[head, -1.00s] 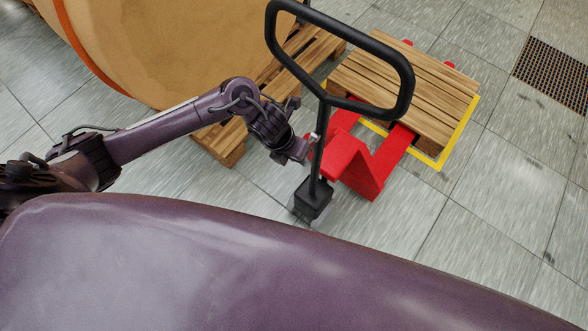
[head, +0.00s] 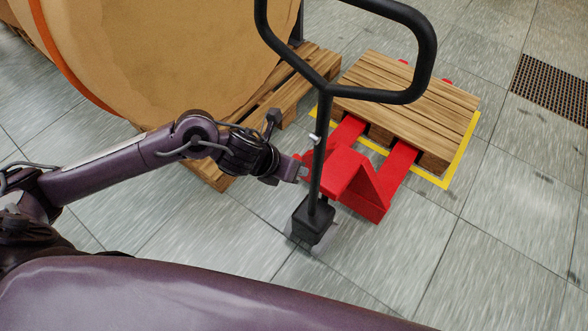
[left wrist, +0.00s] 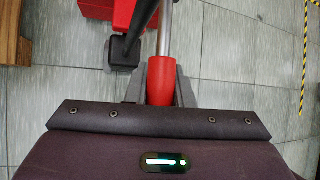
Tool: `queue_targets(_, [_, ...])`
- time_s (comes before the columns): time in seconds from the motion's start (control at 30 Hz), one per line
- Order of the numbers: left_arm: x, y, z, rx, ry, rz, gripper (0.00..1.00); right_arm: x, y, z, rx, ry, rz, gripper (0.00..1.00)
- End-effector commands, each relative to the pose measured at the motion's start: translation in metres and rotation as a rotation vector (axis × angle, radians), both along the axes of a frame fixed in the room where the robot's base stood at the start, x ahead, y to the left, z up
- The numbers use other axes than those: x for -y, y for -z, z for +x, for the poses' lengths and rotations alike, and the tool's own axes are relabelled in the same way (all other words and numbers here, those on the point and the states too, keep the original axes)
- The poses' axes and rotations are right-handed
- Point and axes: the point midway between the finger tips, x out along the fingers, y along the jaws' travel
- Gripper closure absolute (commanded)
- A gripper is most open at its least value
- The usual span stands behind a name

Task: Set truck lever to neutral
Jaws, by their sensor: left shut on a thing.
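The pallet truck is red with a black loop handle (head: 425,62) on an upright black stem (head: 315,165). My left gripper (head: 296,172) is just left of the stem in the head view. In the left wrist view, a lever with a silver rod (left wrist: 166,30) and a red grip (left wrist: 161,80) runs between the grey fingers of my left gripper (left wrist: 159,92). The fingers are shut on the red grip. The black stem (left wrist: 141,20) passes close beside the rod. The lever's setting cannot be read from these views. My right gripper is in neither view.
The red truck body (head: 362,185) and its forks reach under a wooden pallet (head: 405,105) inside a yellow floor outline (head: 463,150). A large tan roll (head: 170,50) stands on another pallet (head: 300,95) behind my left arm. Tiled floor is open at the lower right.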

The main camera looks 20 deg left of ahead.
Motion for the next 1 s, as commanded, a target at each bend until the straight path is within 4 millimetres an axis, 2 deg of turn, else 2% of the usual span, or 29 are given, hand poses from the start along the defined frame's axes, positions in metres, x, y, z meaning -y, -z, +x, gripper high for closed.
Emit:
queue_targets(0.3, [0.0,0.0,0.0,0.001,0.0,0.0,1.0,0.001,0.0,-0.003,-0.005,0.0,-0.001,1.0])
queue_targets(0.33, [0.0,0.0,0.0,0.0,-0.001,0.001,0.78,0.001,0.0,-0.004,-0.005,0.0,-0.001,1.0])
queue_targets(0.5, [0.0,0.0,0.0,0.0,-0.001,0.001,0.57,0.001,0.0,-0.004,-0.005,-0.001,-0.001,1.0])
queue_targets(0.8, [-0.001,-0.002,-0.001,0.0,0.001,0.0,0.57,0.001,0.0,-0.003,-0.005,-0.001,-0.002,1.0])
queue_targets(1.0, [-0.012,-0.023,-0.013,0.003,0.001,0.004,0.57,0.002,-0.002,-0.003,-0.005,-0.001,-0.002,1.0])
